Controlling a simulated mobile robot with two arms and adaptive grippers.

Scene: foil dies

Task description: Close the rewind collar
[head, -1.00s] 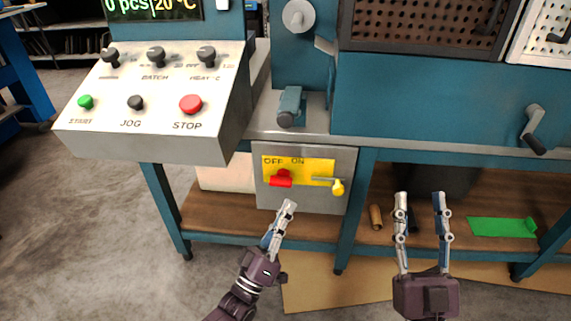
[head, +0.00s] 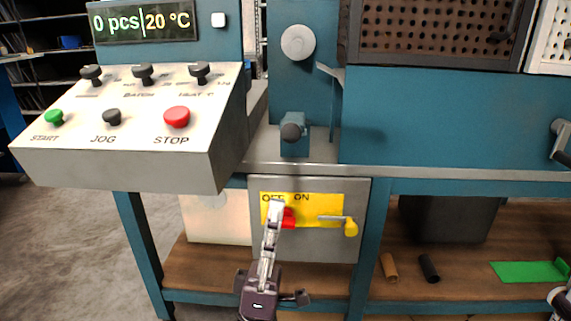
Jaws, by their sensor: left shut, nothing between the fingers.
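I cannot tell for sure which part is the rewind collar. A round light-grey disc (head: 298,42) sits on the teal upright of the machine. Below it a dark round-ended part (head: 292,132) sticks out of a small teal block. My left gripper (head: 276,206) is shut and empty, pointing up in front of the switch box. Its tips overlap the left part of the red switch (head: 289,218) and the OFF label; whether they touch cannot be told. Only a piece of my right gripper (head: 560,298) shows at the right edge, its fingers mostly cut off.
The control panel (head: 120,155) with START, JOG and STOP juts out at left. A crank (head: 561,140) is at far right. Brown (head: 389,267) and black (head: 429,268) cylinders lie on the shelf.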

